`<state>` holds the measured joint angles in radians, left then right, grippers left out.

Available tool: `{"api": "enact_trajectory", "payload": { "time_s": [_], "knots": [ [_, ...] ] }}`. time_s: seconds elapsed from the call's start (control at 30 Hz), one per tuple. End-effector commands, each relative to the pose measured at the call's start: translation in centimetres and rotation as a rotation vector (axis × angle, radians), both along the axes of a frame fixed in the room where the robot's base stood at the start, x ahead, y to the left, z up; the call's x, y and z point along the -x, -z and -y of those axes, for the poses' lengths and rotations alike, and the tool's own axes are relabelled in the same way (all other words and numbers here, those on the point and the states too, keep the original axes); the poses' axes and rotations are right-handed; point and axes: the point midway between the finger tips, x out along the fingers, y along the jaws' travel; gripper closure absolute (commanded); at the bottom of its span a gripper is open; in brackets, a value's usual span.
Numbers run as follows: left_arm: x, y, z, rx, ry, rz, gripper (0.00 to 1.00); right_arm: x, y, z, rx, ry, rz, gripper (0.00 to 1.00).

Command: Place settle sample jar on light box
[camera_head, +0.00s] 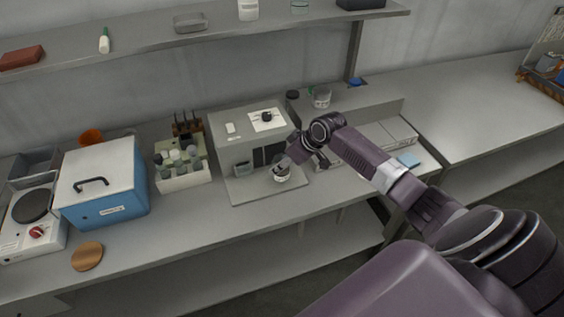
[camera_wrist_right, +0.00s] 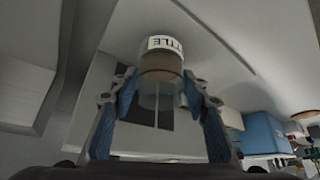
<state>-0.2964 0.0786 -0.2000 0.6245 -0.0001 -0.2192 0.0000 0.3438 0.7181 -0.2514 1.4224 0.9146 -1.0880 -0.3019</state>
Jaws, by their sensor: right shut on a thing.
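The settle sample jar (camera_wrist_right: 162,68) is a clear jar with brownish contents and a white band lettered "TTLE". My right gripper (camera_wrist_right: 158,92) is shut on it, one finger on each side. In the head view the jar (camera_head: 281,177) shows just below my right gripper (camera_head: 284,167), over the front plate of a grey box that looks like the light box (camera_head: 235,150). The box has a pale and a dark panel behind the jar. I cannot tell whether the jar touches the plate. My left gripper is not in view.
Left of the box stand a rack of several jars (camera_head: 182,183), a blue box with a white lid (camera_head: 103,185) and a hot plate (camera_head: 28,235). A round wooden disc (camera_head: 87,256) lies in front. The bench's front strip is mostly clear; a shelf (camera_head: 140,46) runs above.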

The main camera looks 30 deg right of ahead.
Motion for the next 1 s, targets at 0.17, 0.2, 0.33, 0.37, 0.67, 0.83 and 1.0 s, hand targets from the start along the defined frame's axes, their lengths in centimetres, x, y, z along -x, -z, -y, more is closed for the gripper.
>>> {"api": "enact_trajectory", "payload": {
  "time_s": [0.17,0.2,0.33,0.37,0.67,0.83,1.0],
  "knots": [
    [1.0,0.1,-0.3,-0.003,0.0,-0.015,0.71,0.0,0.1,0.0,-0.001,0.0,0.002,0.87],
    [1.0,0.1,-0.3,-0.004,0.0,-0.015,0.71,0.0,0.1,0.0,-0.001,0.0,0.002,0.87],
    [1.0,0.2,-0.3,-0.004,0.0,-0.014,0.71,0.0,0.3,0.0,0.0,0.0,0.001,0.87],
    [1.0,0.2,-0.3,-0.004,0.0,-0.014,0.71,0.0,0.4,0.0,0.0,0.0,0.0,0.57],
    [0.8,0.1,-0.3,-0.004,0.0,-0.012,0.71,0.0,0.4,0.0,-0.001,-0.001,0.0,0.41],
    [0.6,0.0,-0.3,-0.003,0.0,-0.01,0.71,0.0,0.0,0.0,0.0,0.0,0.001,0.41],
    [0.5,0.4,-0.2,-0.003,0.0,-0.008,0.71,0.8,-1.2,0.4,0.001,-0.001,0.002,0.41]
  ]
}}
